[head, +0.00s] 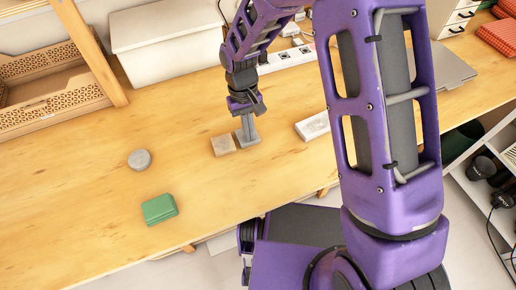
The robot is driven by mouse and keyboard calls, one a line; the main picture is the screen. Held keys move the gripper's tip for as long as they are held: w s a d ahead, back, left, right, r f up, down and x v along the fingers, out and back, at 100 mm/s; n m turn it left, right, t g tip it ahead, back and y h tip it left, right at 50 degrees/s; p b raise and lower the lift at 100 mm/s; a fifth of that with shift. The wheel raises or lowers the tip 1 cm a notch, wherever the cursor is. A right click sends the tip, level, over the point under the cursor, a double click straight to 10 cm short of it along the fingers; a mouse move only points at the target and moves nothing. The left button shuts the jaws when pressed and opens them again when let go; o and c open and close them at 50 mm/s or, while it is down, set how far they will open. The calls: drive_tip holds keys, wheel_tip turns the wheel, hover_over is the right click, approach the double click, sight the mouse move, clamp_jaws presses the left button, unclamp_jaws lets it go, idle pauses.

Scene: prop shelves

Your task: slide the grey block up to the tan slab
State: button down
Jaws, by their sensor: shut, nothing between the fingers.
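The tan slab (223,145) lies on the wooden table, left of my gripper. A low grey block (249,142) is close to its right side, at the foot of my gripper; the two look touching or nearly so, and a small gap cannot be ruled out. My gripper (247,131) points down, shut and empty, with its tips at the grey block. The fingers cover part of the block, and I cannot tell exactly where they touch it.
A pale slab (312,125) lies to the right, behind my arm's near link. A grey disc (139,159) and a green box (159,208) are to the left. A white bin (165,50) and power strip (290,56) stand behind. The table's front left is mostly clear.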

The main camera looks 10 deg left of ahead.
drive_tip(key=shift+w+a+f, duration=0.15)
drive_tip(key=shift+w+f, duration=0.2)
drive_tip(key=shift+s, duration=0.1)
drive_tip(key=shift+r, duration=0.3)
drive_tip(key=shift+r+p, duration=0.45)
drive_tip(key=shift+p, duration=0.1)
